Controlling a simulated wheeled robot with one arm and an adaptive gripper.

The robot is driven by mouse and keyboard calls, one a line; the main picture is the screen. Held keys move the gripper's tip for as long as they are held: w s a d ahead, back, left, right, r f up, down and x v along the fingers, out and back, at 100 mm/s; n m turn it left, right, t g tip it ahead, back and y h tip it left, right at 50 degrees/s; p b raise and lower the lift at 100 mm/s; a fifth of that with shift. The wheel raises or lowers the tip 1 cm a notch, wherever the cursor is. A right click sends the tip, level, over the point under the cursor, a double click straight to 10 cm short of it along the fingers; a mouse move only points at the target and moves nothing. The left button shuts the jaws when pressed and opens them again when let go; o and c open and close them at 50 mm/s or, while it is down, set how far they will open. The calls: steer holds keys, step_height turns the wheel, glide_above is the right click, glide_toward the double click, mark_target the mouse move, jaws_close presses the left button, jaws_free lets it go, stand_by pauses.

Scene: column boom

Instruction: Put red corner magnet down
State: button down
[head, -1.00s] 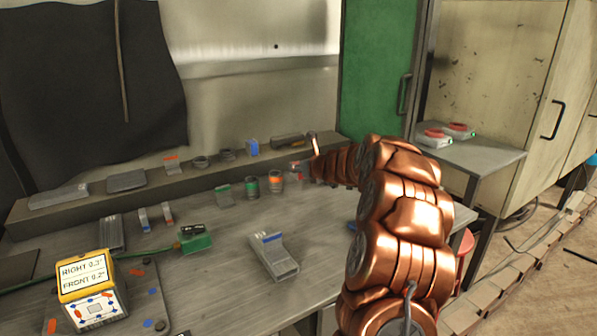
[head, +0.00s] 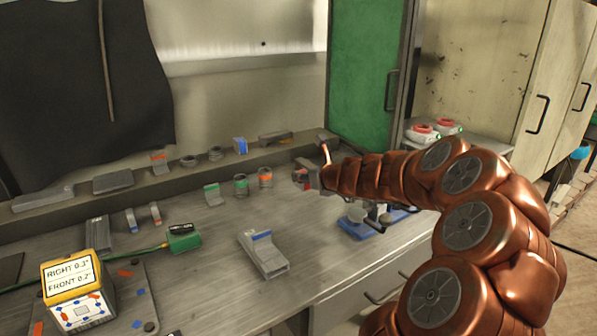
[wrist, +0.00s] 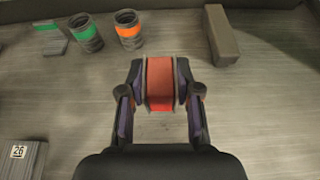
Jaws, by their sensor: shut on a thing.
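The red corner magnet (wrist: 160,84) is held between the two fingers of my gripper (wrist: 159,92) in the wrist view. It shows a red face with grey side plates. The fingers press on its left and right sides. In the head view, my gripper (head: 308,178) is over the back right part of the grey workbench (head: 215,235), with a bit of the red magnet (head: 299,176) at its tip. I cannot tell whether the magnet touches the bench top.
A green-banded cylinder (wrist: 86,32) and an orange-banded cylinder (wrist: 129,29) stand ahead left of my gripper. A grey block (wrist: 221,34) lies ahead right. A blue tray (head: 376,222) sits right of the arm's end. The bench around the magnet is clear.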

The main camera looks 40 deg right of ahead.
steer(key=shift+s+a+r, duration=0.1)
steer(key=shift+s+a, duration=0.05)
steer(key=shift+s, duration=0.5)
steer(key=shift+s+a+r, duration=0.1)
steer(key=shift+s+a, duration=0.05)
steer(key=shift+s, duration=0.45)
